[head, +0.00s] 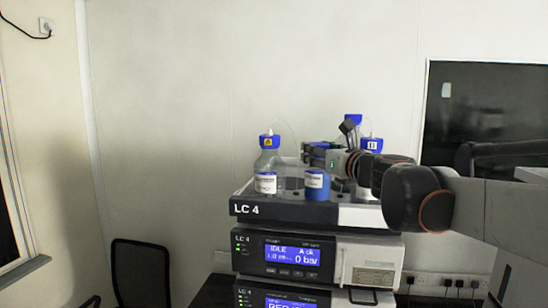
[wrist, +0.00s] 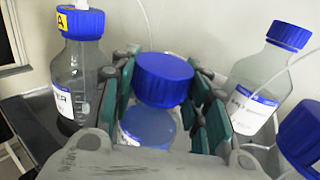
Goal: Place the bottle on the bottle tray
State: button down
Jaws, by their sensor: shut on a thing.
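The bottle (head: 317,186) has a blue lower body with a pale label. It appears upright at the front middle of the bottle tray (head: 285,211), the dark-edged tray marked LC 4. Whether its base touches the tray is not clear. In the wrist view its blue cap (wrist: 163,80) stands between the green finger pads, with a bluish body below. My gripper (head: 328,158) reaches in from the right and is shut on the bottle near its neck. My gripper also shows in the wrist view (wrist: 165,100). My gripper's palm hides part of the bottle there.
A clear blue-capped bottle (head: 267,168) stands left on the tray, with a tube from its cap. Others stand behind (head: 353,120) and right (head: 372,145), partly hidden by my arm. LC 4 instrument modules (head: 290,255) are stacked below. A dark panel hangs on the wall at right.

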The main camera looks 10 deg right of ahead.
jog(key=shift+w+f, duration=0.15)
jog(key=shift+f, duration=0.75)
jog(key=c, duration=0.9)
grip_release()
jog(key=shift+f, duration=0.15)
